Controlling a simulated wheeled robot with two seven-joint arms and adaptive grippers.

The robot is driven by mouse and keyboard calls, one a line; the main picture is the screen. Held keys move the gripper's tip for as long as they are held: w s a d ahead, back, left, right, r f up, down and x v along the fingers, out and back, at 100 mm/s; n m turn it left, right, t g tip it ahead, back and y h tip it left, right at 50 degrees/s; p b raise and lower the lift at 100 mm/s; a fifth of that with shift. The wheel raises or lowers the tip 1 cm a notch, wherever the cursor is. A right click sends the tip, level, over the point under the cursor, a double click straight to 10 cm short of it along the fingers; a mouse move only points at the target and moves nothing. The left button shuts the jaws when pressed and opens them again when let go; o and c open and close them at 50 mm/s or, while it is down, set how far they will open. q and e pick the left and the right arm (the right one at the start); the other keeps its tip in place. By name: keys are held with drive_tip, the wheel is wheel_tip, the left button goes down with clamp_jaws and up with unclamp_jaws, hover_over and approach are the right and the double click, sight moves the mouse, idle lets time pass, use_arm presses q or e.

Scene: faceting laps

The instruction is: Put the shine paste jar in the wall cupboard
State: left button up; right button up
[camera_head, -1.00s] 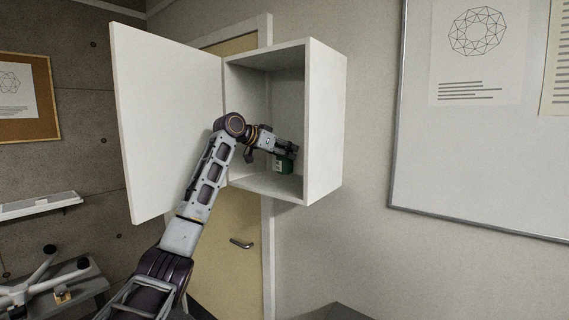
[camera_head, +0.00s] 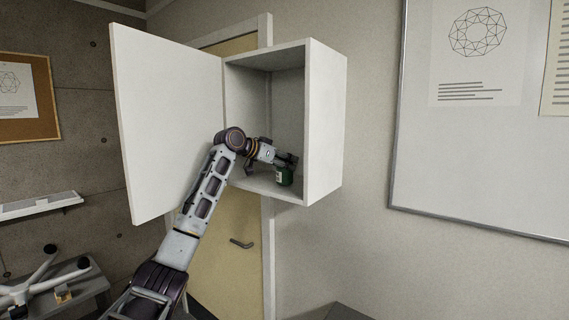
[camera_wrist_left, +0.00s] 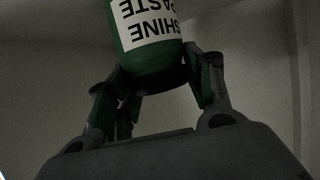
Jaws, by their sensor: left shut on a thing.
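The green shine paste jar (camera_head: 284,176) is inside the open wall cupboard (camera_head: 325,122), low and close to the cupboard floor. I cannot tell whether its base touches the floor. My left gripper (camera_head: 287,160) reaches in through the open front and is shut on the jar. In the left wrist view the jar (camera_wrist_left: 150,35) shows its white label reading "SHINE PASTE" upside down, with the fingers (camera_wrist_left: 160,85) on both sides of it. My right gripper is in neither view.
The cupboard door (camera_head: 165,120) stands wide open to the left, close to my left arm. The cupboard's right wall bounds the space beside the jar. A whiteboard (camera_head: 480,180) hangs on the right, and a room door (camera_head: 225,260) is below the cupboard.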

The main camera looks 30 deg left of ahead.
use_arm(q)
drive_tip(key=shift+f, duration=0.15)
idle(0.3)
drive_tip(key=o, duration=1.3)
drive_tip(key=shift+f, duration=0.1)
drive_tip(key=shift+b+v, duration=0.35)
drive_tip(key=shift+v, duration=0.45)
drive_tip(key=shift+b+v, duration=1.65)
drive_tip(key=shift+v, duration=3.6)
drive_tip(key=shift+d, duration=0.1)
